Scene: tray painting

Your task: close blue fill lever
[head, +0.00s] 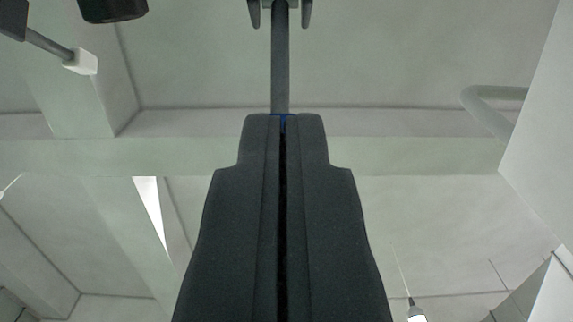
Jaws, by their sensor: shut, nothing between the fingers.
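My gripper (284,128) fills the middle of the head view, its two dark grey fingers pressed together and pointing up the picture. Only a thin dark seam shows between them. A dark grey rod (280,65) runs up the picture from just beyond the tips to the top edge.
A dark rounded part (112,8) and a thin rod with a white block (80,61) are at the top left. A curved pale pipe (488,95) and a white panel (545,140) are at the right. Pale beams cross the background. Both sides of my gripper look clear.

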